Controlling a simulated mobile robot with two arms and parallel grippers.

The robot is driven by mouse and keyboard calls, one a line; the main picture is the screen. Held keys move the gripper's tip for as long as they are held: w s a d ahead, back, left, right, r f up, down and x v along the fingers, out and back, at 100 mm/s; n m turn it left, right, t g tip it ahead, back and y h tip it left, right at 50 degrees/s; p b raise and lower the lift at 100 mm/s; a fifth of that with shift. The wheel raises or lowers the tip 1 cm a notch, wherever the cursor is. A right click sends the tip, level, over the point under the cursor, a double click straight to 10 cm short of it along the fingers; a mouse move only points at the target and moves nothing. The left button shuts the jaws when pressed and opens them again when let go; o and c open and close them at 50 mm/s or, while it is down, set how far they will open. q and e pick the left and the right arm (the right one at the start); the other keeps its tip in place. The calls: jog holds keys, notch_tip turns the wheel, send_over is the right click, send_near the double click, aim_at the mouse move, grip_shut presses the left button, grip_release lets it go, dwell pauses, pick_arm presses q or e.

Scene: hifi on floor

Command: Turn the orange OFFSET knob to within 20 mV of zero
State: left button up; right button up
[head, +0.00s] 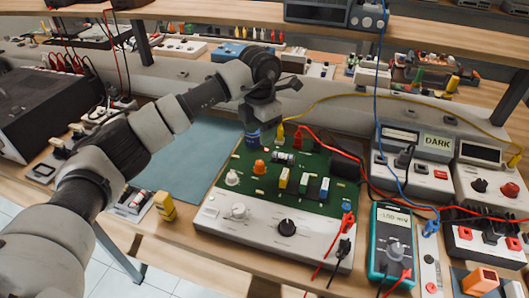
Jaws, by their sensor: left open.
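The orange knob (259,167) stands on the green circuit board (318,201), left of its middle. My left gripper (262,115) is open over the back edge of the board, above and behind the orange knob and apart from it. A blue cylinder (253,137) shows just under the gripper; I cannot tell whether they touch. The teal multimeter (392,243) lies to the right of the board. Its display (394,217) seems to show a negative mV value, but the digits are too small to read surely. My right gripper is out of view.
Red and yellow plugs (298,138) with leads stand at the board's back edge. Instruments with a "DARK" display (437,142) stand at right. A blue-green mat (200,150) is bare at left.

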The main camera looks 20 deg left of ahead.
pick_arm(q)
send_over(260, 162)
notch_tip(260, 162, down, 4)
jog(key=shift+s+f, duration=0.1)
jog(key=shift+s, duration=0.05)
jog(key=f, duration=0.3)
jog(key=shift+w+p, duration=0.2)
jog(key=shift+p, duration=0.2)
notch_tip(260, 162, down, 2)
jog(key=shift+f, duration=0.4)
jog(key=shift+c, duration=1.5)
jog(key=c, duration=0.6)
jog(key=shift+c, duration=0.2)
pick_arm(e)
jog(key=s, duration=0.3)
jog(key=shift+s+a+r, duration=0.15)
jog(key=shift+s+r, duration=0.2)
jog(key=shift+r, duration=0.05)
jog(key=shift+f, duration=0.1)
